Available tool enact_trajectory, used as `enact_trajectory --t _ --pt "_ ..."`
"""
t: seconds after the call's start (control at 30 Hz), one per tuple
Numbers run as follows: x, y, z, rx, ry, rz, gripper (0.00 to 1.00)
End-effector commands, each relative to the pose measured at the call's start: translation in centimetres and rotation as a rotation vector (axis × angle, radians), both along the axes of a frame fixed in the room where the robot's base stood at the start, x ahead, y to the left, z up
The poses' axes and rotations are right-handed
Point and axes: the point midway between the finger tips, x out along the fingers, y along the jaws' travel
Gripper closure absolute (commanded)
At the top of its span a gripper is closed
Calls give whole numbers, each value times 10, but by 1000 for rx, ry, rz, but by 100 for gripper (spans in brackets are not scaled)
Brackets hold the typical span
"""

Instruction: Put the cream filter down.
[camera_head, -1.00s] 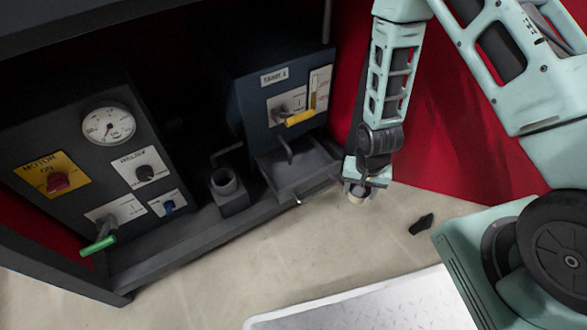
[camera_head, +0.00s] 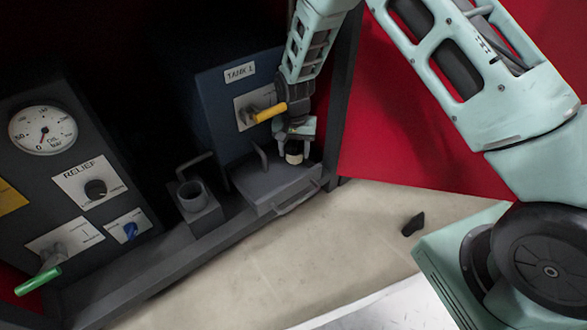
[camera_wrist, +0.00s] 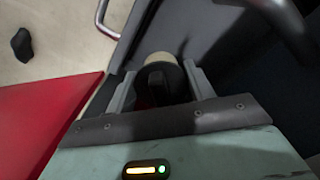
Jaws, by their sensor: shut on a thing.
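The cream filter (camera_head: 294,158) is a small cream cylinder with a dark end. My gripper (camera_head: 294,142) is shut on it and holds it over or on the grey tray (camera_head: 262,191) in front of the blue tank box; I cannot tell whether it touches the tray. In the wrist view the filter (camera_wrist: 161,66) sits between the two fingers of my gripper (camera_wrist: 160,82), its cream part beyond the dark part.
The blue tank box (camera_head: 215,105) with a yellow-handled valve (camera_head: 269,113) stands close to my gripper. A dark cup holder (camera_head: 194,197) is left of the tray. A control panel with a gauge (camera_head: 43,129) is further left. A small dark object (camera_head: 413,225) lies on the floor.

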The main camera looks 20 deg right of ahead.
Motion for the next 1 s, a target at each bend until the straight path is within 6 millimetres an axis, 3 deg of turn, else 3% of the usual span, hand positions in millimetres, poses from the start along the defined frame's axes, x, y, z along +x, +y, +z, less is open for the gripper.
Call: enact_trajectory --t 0.03,0.37,0.53,1.0 --pt "0 0 -12 0 1 0 75" --pt "0 0 -31 0 -1 0 75" --pt "-1 0 -58 0 0 0 75" --pt "3 1 -59 0 -1 0 75"
